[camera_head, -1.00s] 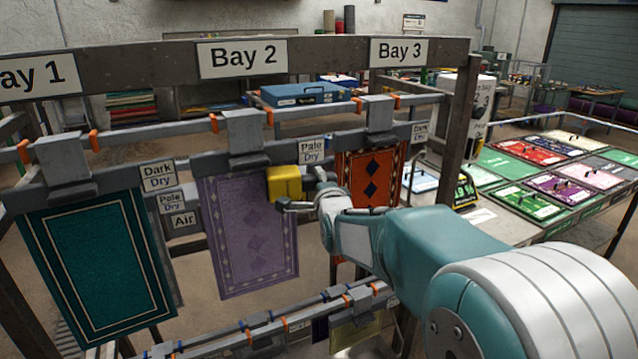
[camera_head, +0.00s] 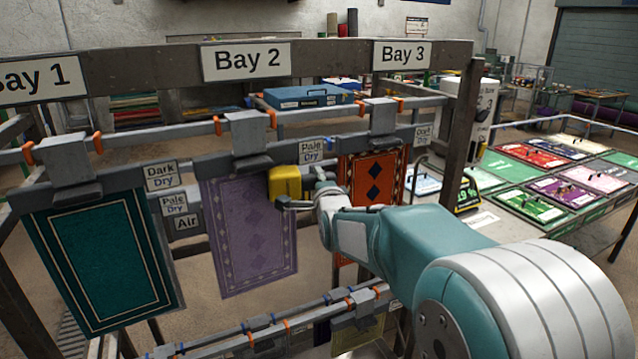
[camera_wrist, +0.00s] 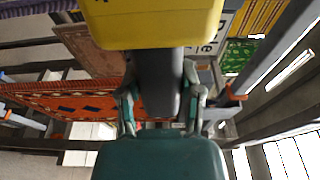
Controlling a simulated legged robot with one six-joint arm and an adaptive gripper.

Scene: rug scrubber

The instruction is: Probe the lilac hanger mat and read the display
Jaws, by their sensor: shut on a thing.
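The lilac hanger mat (camera_head: 247,235) hangs from a clamp under the Bay 2 sign in the head view, with a pale diamond border. My gripper (camera_head: 300,203) is shut on a yellow probe (camera_head: 285,184) at the mat's upper right edge. In the wrist view my gripper (camera_wrist: 160,98) grips the probe's dark grey handle, and the yellow body (camera_wrist: 150,24) fills the top. Whether the probe touches the mat cannot be told.
A teal mat (camera_head: 100,262) hangs in Bay 1 and an orange mat (camera_head: 372,180) with blue diamonds in Bay 3. Dark Dry, Pale Dry and Air labels hang between them. A lower rail (camera_head: 270,325) runs below. A table (camera_head: 590,215) with several coloured panels stands at right.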

